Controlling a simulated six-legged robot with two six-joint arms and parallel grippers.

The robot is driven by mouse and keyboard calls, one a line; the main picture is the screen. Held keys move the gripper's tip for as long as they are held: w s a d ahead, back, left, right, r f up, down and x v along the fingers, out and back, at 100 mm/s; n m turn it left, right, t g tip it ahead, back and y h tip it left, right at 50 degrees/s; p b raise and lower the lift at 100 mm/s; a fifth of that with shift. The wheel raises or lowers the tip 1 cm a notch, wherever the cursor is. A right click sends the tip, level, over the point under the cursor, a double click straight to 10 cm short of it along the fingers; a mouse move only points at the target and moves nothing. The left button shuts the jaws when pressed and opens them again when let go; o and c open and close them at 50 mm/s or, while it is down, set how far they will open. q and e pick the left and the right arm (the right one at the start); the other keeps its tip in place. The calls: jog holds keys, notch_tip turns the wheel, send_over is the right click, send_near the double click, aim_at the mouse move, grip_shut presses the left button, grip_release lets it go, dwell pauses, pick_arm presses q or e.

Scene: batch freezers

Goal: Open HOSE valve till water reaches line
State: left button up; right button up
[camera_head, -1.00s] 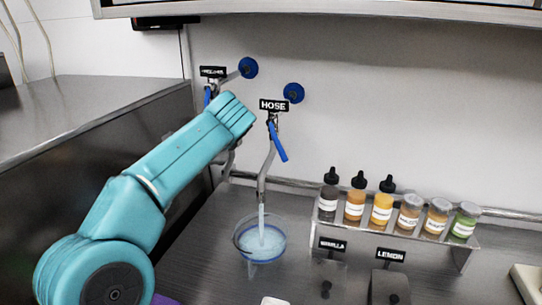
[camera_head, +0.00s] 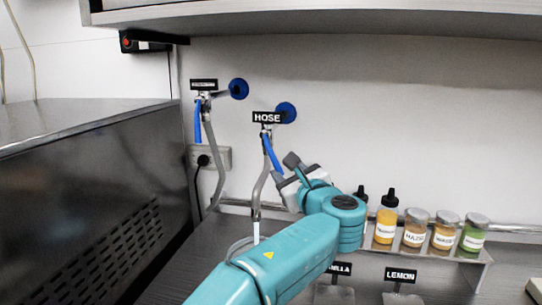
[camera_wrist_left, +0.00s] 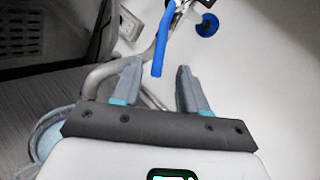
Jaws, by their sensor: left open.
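The HOSE label (camera_head: 267,117) hangs on the wall above a valve with a blue lever (camera_head: 272,155). The lever slants down to the right. A grey spout runs down from this valve, and a water stream (camera_head: 256,232) leaves its end. The bowl (camera_head: 238,246) is mostly hidden behind my left arm, so its water level and line cannot be seen. My left gripper (camera_head: 286,170) is open beside the lever's lower end. In the left wrist view, the blue lever (camera_wrist_left: 163,45) reaches down toward the gap between the open fingers (camera_wrist_left: 158,74). My right gripper is not in view.
A second valve with a blue lever (camera_head: 198,122) is left of the HOSE valve. A rack with several bottles (camera_head: 414,230) stands to the right, partly behind my arm. A steel freezer (camera_head: 95,170) bounds the left. A shelf (camera_head: 330,18) overhangs the top.

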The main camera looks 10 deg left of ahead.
aim_at(276, 163)
pick_arm(q)
jog(key=p+x, duration=0.2)
jog(key=x, duration=0.2)
jog(key=p+x, duration=0.2)
jog(key=x, duration=0.2)
jog(key=shift+w+a+r, duration=0.25)
jog(key=shift+w+a+f+p, duration=0.1)
jog(key=shift+w+a+p, duration=0.05)
jog(key=shift+w+p, duration=0.25)
jog(key=shift+a+f, duration=0.1)
grip_shut()
